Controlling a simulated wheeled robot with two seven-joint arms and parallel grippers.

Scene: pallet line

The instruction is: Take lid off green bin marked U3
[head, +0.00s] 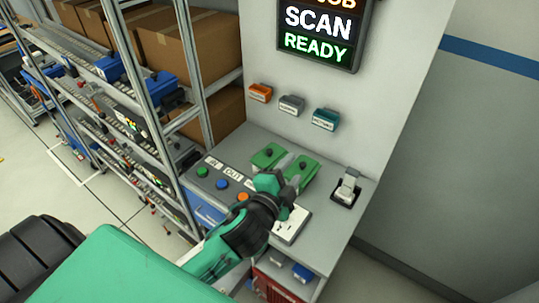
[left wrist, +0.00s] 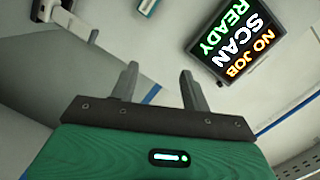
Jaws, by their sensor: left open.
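Two green bins with dark knobs on their lids stand side by side on the grey counter in the head view: a left one (head: 266,157) and a right one (head: 305,169). I cannot read a U3 mark on either. My left gripper (head: 287,181) is in front of them and partly covers the right one. I cannot tell whether it touches a bin. In the left wrist view its two fingers (left wrist: 158,80) are apart with nothing between them, and no bin shows there. My right gripper is not in view.
The counter (head: 330,215) carries green, blue and orange buttons and a scanner in a cradle (head: 347,188). Orange, grey and teal boxes (head: 325,119) are on the wall below a lit screen (head: 318,30). Shelves with cartons (head: 180,45) stand at left.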

